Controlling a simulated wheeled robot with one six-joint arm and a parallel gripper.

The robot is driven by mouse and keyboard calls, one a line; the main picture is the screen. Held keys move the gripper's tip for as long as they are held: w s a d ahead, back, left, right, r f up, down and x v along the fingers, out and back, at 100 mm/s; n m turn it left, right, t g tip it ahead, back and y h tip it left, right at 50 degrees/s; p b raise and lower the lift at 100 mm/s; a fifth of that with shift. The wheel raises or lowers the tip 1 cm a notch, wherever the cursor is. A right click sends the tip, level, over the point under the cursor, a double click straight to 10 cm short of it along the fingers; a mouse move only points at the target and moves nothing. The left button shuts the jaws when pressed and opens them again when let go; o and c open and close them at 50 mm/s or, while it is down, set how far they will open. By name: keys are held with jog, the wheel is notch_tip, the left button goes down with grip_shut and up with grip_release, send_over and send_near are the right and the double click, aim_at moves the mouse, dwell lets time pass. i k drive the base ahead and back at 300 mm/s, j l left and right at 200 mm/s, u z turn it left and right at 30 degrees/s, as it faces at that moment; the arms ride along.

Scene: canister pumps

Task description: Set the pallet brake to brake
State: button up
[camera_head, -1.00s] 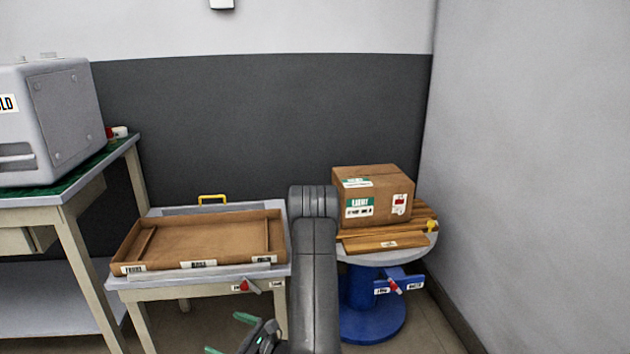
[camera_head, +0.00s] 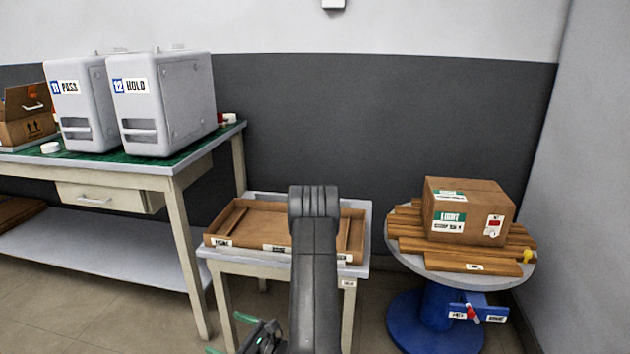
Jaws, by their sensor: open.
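The pallet (camera_head: 512,256) is a stack of wooden slats on a round grey-topped stand with a blue pedestal (camera_head: 435,310), at the right. A blue bracket (camera_head: 488,301) on the stand's front carries a small red lever (camera_head: 472,313), tilted from upper left to lower right. A white label (camera_head: 457,314) sits left of the lever and another (camera_head: 496,318) right of it; their words are too small to read surely. My gripper (camera_head: 229,335) is open and empty at the bottom edge, partly cut off, well left of the lever and apart from it.
A labelled carton (camera_head: 465,212) sits on the slats. A small table with a shallow brown tray (camera_head: 226,226) stands behind my arm. A workbench (camera_head: 185,168) with two grey machines is at the left. Floor (camera_head: 375,335) shows between table and stand.

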aim_at(471, 314)
jog(key=k+l, duration=0.1)
jog(key=l, duration=1.15)
jog(key=k+l+u, duration=0.1)
jog(key=l, duration=0.5)
jog(key=k, duration=0.05)
